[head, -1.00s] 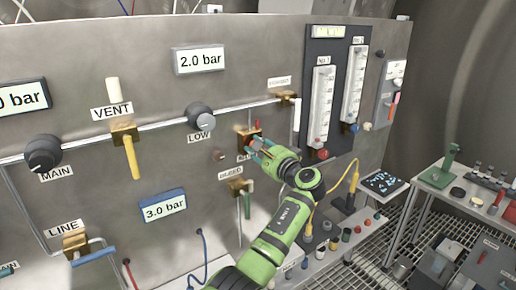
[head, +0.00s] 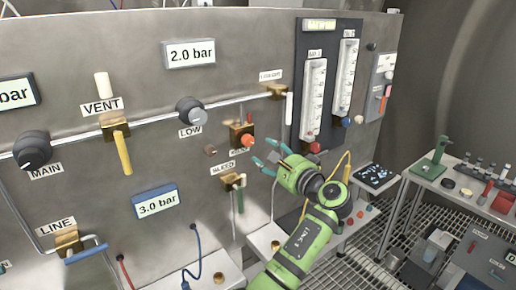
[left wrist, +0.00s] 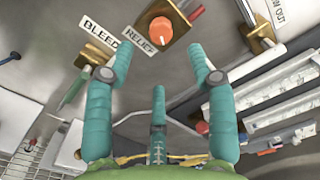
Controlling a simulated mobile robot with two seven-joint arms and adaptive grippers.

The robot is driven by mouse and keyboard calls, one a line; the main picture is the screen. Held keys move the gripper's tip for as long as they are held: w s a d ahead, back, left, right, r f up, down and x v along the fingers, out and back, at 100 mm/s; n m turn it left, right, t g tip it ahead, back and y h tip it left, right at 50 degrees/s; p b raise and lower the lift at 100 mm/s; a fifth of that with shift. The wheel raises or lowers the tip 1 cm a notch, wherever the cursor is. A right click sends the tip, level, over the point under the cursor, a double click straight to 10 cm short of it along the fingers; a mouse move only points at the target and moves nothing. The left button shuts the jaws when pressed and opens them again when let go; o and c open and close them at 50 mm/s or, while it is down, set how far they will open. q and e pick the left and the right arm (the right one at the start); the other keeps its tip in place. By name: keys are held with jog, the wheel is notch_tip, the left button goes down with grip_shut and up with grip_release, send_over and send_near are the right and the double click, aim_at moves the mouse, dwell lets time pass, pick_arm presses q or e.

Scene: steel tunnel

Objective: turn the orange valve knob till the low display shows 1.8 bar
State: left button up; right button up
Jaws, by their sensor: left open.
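The orange valve knob (head: 247,141) sits on a brass block on the grey panel, above the BLEED valve (head: 233,182). The low display (head: 190,54), above the LOW knob (head: 191,110), reads 2.0 bar. My left gripper (head: 264,154) is open and empty, just right of and below the orange knob, clear of it. In the left wrist view the orange knob (left wrist: 162,30) lies beyond the spread teal fingers (left wrist: 160,72), by the RELIEF label (left wrist: 142,37). My right gripper is in neither view.
A yellow VENT handle (head: 122,150), MAIN knob (head: 32,150) and a 3.0 bar display (head: 158,201) are on the panel to the left. Flow tubes (head: 314,100) stand on a dark plate to the right. A shelf (head: 455,185) with small items stands farther right.

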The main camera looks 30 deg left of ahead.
pick_arm(q)
jog(key=shift+v, duration=1.2)
notch_tip(320, 180, down, 28)
jog(key=w+d+m+t+h+b, duration=0.1)
jog(key=d+m+t+h+b, duration=0.1)
jog(key=m+h, duration=0.3)
jog(key=s+d+f+g+h, duration=0.15)
jog(key=s+f, duration=0.25)
jog(key=f, duration=0.4)
jog(key=s+d+f+n+h+b, duration=0.1)
jog(key=s+f+h, duration=0.2)
jog(key=f, duration=0.4)
jog(key=s+d+f+g+h, duration=0.15)
jog(key=s+f, duration=0.25)
jog(key=f, duration=0.4)
jog(key=s+d+f+n+g+h+b, duration=0.2)
jog(key=s+f+n+h, duration=0.15)
jog(key=s+f, duration=1.4)
jog(key=s+f+n+g+h, duration=0.1)
jog(key=s+f+n, duration=0.2)
jog(key=s, duration=0.9)
jog(key=s+f+n+g+h+b, duration=0.1)
jog(key=s+f+n, duration=0.2)
jog(key=s, duration=1)
jog(key=shift+a+f+g, duration=0.15)
jog(key=shift+f+g, duration=0.05)
jog(key=shift+g, duration=0.2)
